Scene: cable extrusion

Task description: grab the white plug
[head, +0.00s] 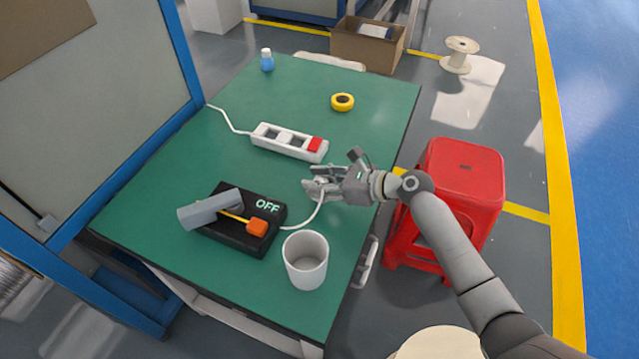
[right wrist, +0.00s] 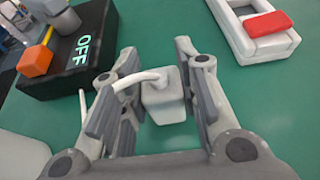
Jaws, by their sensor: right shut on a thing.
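The white plug (right wrist: 164,98) sits between the fingers of my right gripper (right wrist: 158,95) in the right wrist view, with its white cable bending off to the left. In the head view my right gripper (head: 312,185) is low over the green table, shut on the plug, which is mostly hidden by the fingers there. My left gripper is not in view.
A white power strip (head: 288,143) with a red switch (head: 314,144) lies behind the gripper. A white cup (head: 305,262) stands near the front edge. Yellow tape (head: 342,102) and a blue bottle (head: 267,61) are farther back. A red stool (head: 463,170) stands right of the table (head: 165,165).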

